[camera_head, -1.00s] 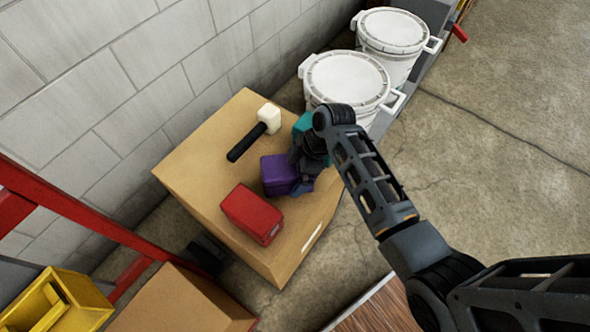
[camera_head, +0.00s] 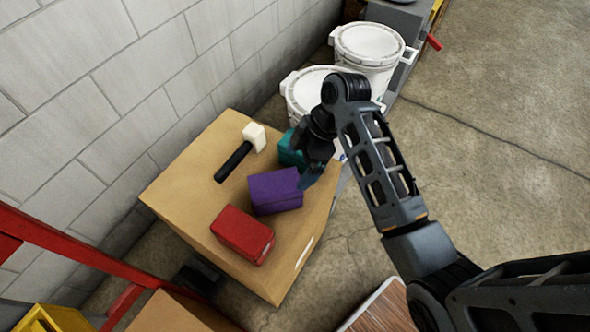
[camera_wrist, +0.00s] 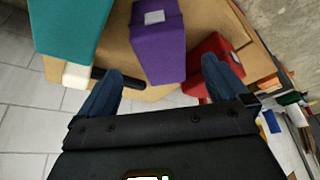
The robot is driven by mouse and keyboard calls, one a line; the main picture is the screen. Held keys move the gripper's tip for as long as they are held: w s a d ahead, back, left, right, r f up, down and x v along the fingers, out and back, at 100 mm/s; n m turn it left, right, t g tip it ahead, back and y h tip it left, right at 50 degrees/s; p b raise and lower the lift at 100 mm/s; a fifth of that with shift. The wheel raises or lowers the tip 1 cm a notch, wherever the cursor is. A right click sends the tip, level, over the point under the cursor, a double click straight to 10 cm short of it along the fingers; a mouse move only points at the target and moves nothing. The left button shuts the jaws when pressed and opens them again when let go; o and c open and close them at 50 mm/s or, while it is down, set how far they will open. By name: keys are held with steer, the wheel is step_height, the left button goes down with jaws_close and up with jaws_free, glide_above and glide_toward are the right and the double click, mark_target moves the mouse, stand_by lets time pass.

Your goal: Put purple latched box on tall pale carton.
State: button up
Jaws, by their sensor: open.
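The purple latched box (camera_head: 275,190) rests on top of the tall pale carton (camera_head: 190,182), between a red box and a teal box. In the wrist view the purple box (camera_wrist: 157,45) shows its pale latch and lies beyond my fingers, roughly between them. My gripper (camera_head: 312,172) is just right of the purple box near the carton's right edge, partly hidden by its own wrist. In the wrist view my gripper (camera_wrist: 168,80) has its two blue fingers spread wide, with nothing held between them.
On the carton also stand the red box (camera_head: 242,235), the teal box (camera_head: 290,150) and a mallet (camera_head: 240,152). White buckets (camera_head: 368,45) stand behind. A red frame (camera_head: 70,245) and a lower brown carton (camera_head: 170,315) are at left front. The right floor is open.

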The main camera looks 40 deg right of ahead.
steer(key=shift+d+r, duration=0.1)
steer(key=shift+r, duration=0.15)
steer(key=shift+s, duration=0.1)
steer(key=s+d+f+m+t+h, duration=0.1)
steer(key=s+f+m+t+h, duration=0.15)
steer(key=s, duration=0.55)
steer(key=s+d+f+m+t+h, duration=0.1)
steer(key=s+f+m+t+h, duration=0.2)
steer(key=s, duration=0.4)
steer(key=s+a+r+m+t, duration=0.3)
steer(key=s+r, duration=0.4)
steer(key=r, duration=0.4)
steer(key=s+a+r+m+t+y, duration=0.1)
steer(key=s+a+r+m+t, duration=0.3)
steer(key=s+r, duration=0.4)
step_height(320, 180, up, 4)
steer(key=shift+s+a+r, duration=0.15)
steer(key=shift+s+a, duration=0.05)
steer(key=shift+a, duration=0.35)
steer(key=shift+y, duration=0.25)
